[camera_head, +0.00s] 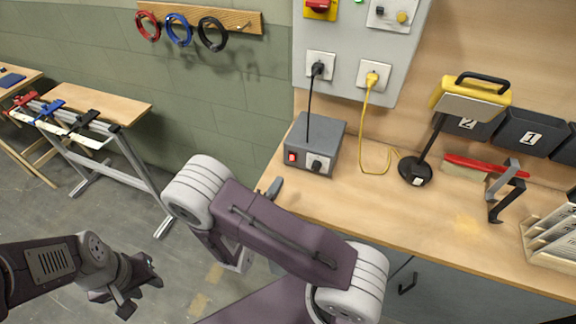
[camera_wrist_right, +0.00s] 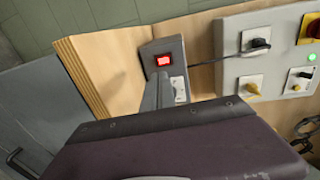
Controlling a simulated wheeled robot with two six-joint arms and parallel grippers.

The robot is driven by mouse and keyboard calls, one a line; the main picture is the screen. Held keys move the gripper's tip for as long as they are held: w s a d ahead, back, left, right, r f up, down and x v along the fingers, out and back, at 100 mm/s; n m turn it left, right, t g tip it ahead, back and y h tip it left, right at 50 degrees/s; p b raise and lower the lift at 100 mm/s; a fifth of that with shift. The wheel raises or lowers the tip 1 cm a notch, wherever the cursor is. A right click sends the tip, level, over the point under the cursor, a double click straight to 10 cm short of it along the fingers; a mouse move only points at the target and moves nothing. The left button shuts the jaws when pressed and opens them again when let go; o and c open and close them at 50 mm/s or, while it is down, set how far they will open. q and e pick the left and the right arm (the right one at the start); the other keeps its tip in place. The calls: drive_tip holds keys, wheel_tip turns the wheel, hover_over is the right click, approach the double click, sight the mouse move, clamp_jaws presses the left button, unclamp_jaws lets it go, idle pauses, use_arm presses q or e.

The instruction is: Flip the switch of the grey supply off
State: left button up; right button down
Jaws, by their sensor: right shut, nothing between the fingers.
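The grey supply (camera_head: 328,133) is a box on the left end of the wooden workbench. Its front has a red switch (camera_head: 292,157) and a socket (camera_head: 318,163). In the right wrist view the red switch (camera_wrist_right: 163,61) glows bright red on the grey supply (camera_wrist_right: 149,52). My right gripper (camera_head: 275,187) is shut and empty, just in front of the box and below the switch. In the right wrist view its fingers (camera_wrist_right: 163,82) point at the switch; contact cannot be told. My left gripper (camera_head: 135,290) is at the lower left, away from the bench, fingers apart and empty.
A black cable runs from the supply up to a wall socket (camera_head: 320,66). A yellow cable (camera_head: 364,125) hangs to its right. The bench's front middle is clear.

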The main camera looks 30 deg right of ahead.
sight(292, 161)
drive_tip(key=x, duration=0.9)
drive_tip(key=shift+w+d+p, duration=0.15)
drive_tip(key=shift+w+p, duration=0.05)
drive_tip(key=shift+p, duration=0.15)
drive_tip(key=f+h+b, duration=0.1)
drive_tip(key=b, duration=0.1)
drive_tip(key=shift+d+t+b, duration=0.2)
drive_tip(key=shift+t+b, duration=0.15)
drive_tip(key=shift+t, duration=0.05)
drive_tip(key=shift+a+r+p, duration=0.1)
drive_tip(key=shift+r+p, duration=0.2)
drive_tip(key=shift+p, duration=0.35)
drive_tip(key=shift+f, duration=0.15)
